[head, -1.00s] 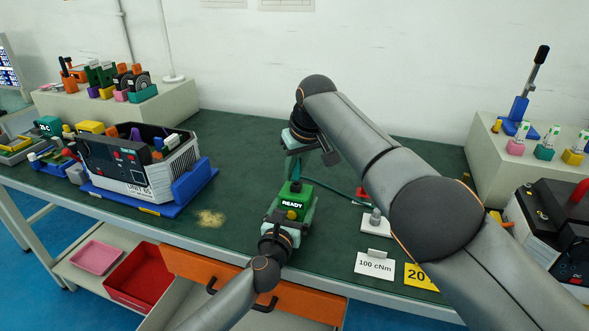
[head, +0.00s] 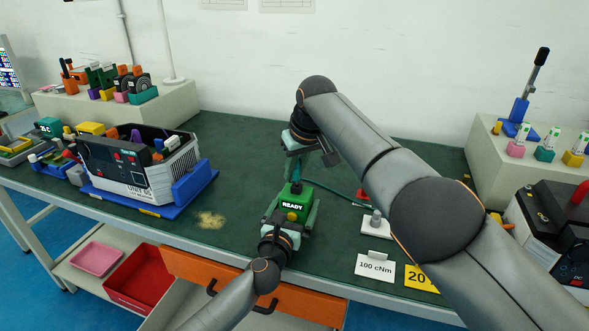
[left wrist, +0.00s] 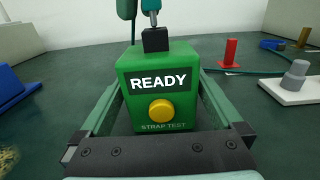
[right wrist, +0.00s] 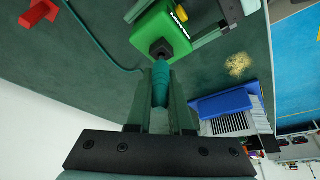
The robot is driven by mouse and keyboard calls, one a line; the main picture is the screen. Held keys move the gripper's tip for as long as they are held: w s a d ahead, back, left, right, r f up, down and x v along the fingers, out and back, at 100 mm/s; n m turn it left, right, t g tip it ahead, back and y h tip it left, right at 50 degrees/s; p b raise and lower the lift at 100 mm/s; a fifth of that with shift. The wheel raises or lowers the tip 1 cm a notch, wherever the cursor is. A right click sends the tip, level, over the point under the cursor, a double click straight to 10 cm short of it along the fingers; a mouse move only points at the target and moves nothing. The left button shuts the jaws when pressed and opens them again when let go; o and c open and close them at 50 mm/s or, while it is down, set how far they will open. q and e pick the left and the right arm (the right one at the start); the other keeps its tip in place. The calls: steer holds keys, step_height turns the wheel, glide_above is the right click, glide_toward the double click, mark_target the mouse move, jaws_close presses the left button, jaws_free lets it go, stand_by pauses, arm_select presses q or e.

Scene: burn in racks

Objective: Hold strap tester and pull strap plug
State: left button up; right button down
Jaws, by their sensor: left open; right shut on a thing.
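The green strap tester (head: 293,205) reads READY and stands on the green bench mat. In the left wrist view its READY front (left wrist: 158,85) has a yellow button and a black socket block on top. My left gripper (head: 291,208) is open, one finger on each side of the tester. My right gripper (head: 305,163) is shut on the teal strap plug (right wrist: 160,85) above the tester. The plug's metal tip shows at the black block; I cannot tell how deep it sits. A teal cord runs away from it.
A white stand with a grey knob (head: 376,226) and a red block (head: 362,195) are right of the tester. A 100 cNm card (head: 374,266) stands at the front edge. A UNIT 05 box (head: 140,165) sits on a blue tray at left.

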arm_select(q)
steer(key=v, duration=1.1)
steer(key=shift+s+a+r, duration=0.1)
steer(key=shift+s+a, duration=0.1)
steer(key=shift+s, duration=0.25)
step_height(320, 180, up, 8)
steer(key=s+m+p, duration=0.1)
steer(key=m+p, duration=0.2)
steer(key=p, duration=0.5)
steer(key=shift+s+a+t, duration=0.3)
steer(key=shift+a+t, duration=0.05)
steer(key=shift+t, duration=0.05)
arm_select(e)
steer(key=w+d+r+m, duration=0.1)
steer(key=d+r, duration=0.2)
steer(key=r, duration=0.5)
steer(key=shift+r+h, duration=0.3)
steer(key=shift+w+d, duration=0.1)
